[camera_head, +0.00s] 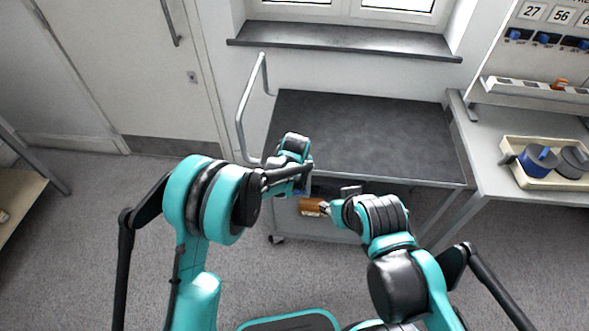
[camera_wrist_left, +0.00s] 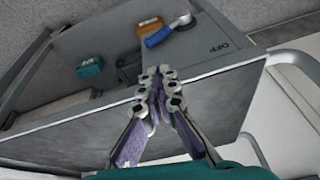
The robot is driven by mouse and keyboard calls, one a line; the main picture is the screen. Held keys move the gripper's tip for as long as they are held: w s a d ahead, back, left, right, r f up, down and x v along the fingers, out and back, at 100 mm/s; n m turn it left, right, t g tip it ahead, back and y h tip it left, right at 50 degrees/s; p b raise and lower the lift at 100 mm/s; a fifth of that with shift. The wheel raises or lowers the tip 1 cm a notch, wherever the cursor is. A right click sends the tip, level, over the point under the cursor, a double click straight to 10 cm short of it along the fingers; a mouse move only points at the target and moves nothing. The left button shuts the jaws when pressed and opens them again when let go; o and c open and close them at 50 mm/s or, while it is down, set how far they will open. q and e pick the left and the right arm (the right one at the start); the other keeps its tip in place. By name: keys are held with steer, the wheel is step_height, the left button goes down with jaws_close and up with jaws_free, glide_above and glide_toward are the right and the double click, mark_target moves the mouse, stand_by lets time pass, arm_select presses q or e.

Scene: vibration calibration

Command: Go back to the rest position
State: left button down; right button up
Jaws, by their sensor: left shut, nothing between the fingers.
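My left gripper (camera_head: 306,188) is in front of the dark-topped cart (camera_head: 350,125), near its front edge. In the left wrist view its fingers (camera_wrist_left: 158,74) are together with nothing between them, over the cart's edge. My right gripper (camera_head: 330,207) is close by on the right, partly hidden by its own wrist; its fingers are too small to read. An orange-brown object (camera_head: 312,207) shows beside its tip; I cannot tell whether they touch.
The cart top is bare, with a metal handle (camera_head: 241,118) on its left. A bench (camera_head: 505,135) on the right holds a beige tray (camera_head: 543,186) with blue and dark round items. A shelf (camera_head: 20,185) stands at the left. Grey floor (camera_head: 90,240) is open at left.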

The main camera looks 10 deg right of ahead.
arm_select(q)
steer(key=shift+r, duration=0.2)
steer(key=s+a+r+n+t, duration=0.1)
steer(key=s+a+r, duration=0.2)
steer(key=a+r, duration=0.5)
steer(key=s+a+r+n, duration=0.1)
steer(key=s+a+r, duration=0.3)
steer(key=a+r, duration=0.5)
steer(key=s+a+r+n+t+y, duration=0.1)
steer(key=s+a+r+n+t, duration=0.1)
steer(key=s+a, duration=1.2)
steer(key=s+n, duration=0.1)
steer(key=s, duration=0.2)
steer(key=shift+s+a+r, duration=0.2)
steer(key=shift+s+r, duration=0.05)
steer(key=shift+s, duration=0.15)
